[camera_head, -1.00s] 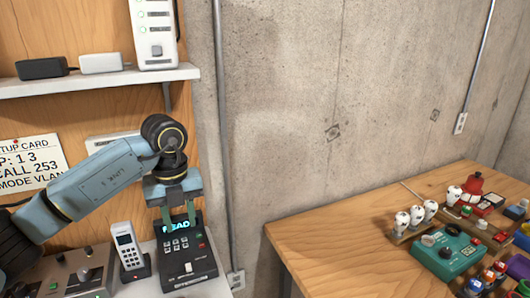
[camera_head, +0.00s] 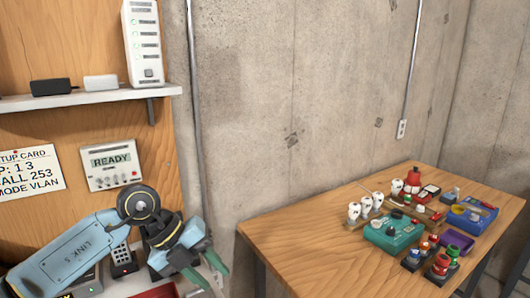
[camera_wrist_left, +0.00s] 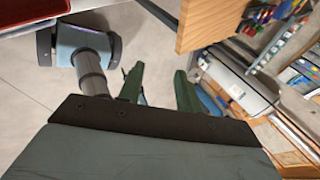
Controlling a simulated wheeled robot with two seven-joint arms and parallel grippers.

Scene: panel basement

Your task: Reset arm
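My left arm comes in from the left in the head view, bent at a dark joint, with its gripper (camera_head: 208,272) pointing down and right past the right end of the desk. Its two green fingers stand apart with nothing between them. In the left wrist view the same gripper (camera_wrist_left: 160,88) shows open and empty, with floor behind the fingers. A cordless phone (camera_head: 122,260) on the desk is partly hidden by my arm. My right gripper is not in view.
A panel reading READY (camera_head: 112,165) hangs on the wooden wall below a shelf (camera_head: 60,102). A wooden table (camera_head: 290,240) at right bears white bulb-like pieces, a teal box (camera_head: 393,232) and other small items. Concrete wall and a gap lie between desk and table.

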